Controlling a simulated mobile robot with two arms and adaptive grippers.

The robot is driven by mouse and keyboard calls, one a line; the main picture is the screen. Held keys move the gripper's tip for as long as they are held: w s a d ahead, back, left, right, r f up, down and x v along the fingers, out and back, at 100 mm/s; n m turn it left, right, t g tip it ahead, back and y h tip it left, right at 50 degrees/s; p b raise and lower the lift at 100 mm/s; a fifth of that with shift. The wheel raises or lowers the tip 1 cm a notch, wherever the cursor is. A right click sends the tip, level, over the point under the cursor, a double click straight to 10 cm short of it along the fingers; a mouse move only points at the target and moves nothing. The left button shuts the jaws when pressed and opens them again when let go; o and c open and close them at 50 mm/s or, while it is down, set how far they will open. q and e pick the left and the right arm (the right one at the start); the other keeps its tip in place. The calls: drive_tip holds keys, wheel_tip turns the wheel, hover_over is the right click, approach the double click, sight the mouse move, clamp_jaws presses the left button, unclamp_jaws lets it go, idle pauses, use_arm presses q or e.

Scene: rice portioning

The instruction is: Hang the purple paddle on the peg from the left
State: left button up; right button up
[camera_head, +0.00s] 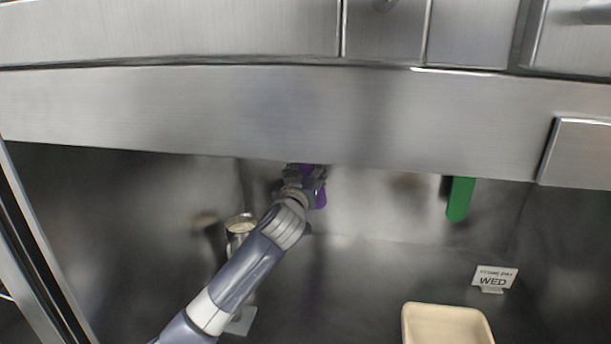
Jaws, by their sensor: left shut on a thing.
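The purple paddle (320,196) shows as a small patch beside and behind my left gripper (304,175). My left gripper is shut on it, high up just below the lower edge of the steel hood. Most of the paddle is hidden by the gripper and the hood edge. I cannot see the peg, nor whether the paddle touches one. My right gripper is not in view.
A green paddle (460,199) hangs below the hood (200,110) at the right. A metal container (239,226) with pale contents stands left of my arm. A sign reading WED (494,278) and a cream tray (448,309) are at lower right.

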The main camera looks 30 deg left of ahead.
sight(309, 171)
use_arm(q)
drive_tip(key=shift+x, duration=1.1)
drive_tip(key=shift+w+a+f+b, duration=0.1)
drive_tip(key=shift+w+f+b, duration=0.45)
drive_tip(key=shift+w+b, duration=0.15)
drive_tip(key=o, duration=1.2)
